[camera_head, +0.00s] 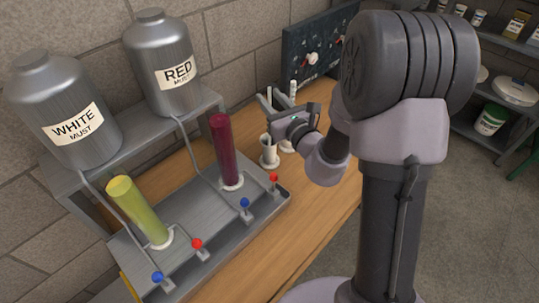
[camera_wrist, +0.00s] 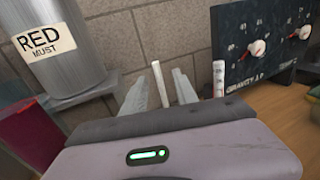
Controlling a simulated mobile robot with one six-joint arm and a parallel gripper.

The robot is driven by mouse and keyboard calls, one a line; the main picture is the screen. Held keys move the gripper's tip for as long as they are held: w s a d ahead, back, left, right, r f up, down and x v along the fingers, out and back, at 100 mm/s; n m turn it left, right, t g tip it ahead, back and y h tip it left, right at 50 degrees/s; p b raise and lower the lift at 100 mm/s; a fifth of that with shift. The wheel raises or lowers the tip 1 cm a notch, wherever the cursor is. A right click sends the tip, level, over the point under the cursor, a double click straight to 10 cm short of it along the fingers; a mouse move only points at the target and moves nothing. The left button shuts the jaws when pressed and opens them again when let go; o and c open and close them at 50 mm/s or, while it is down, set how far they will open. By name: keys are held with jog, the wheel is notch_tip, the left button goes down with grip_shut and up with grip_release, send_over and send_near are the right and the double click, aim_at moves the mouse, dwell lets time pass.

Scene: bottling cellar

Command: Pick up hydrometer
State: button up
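A thin white rod (camera_wrist: 160,84), which looks like the hydrometer, stands nearly upright in the wrist view. It shows between the two fingers of my gripper (camera_wrist: 162,92), with a gap on each side. The fingers are apart and I see no contact; the rod's lower end is hidden behind my gripper body. In the head view my gripper (camera_head: 269,103) is over the bench near a small white holder (camera_head: 268,158).
A dark gauge panel (camera_wrist: 268,40) stands behind on the right. The red must tank (camera_head: 165,68), white must tank (camera_head: 65,112), dark red cylinder (camera_head: 226,150) and yellow-green cylinder (camera_head: 138,210) are left of my arm. The wooden bench (camera_head: 318,213) is bare along its front.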

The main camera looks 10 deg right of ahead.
jog(key=x, duration=0.4)
jog(key=shift+b, duration=0.3)
grip_shut()
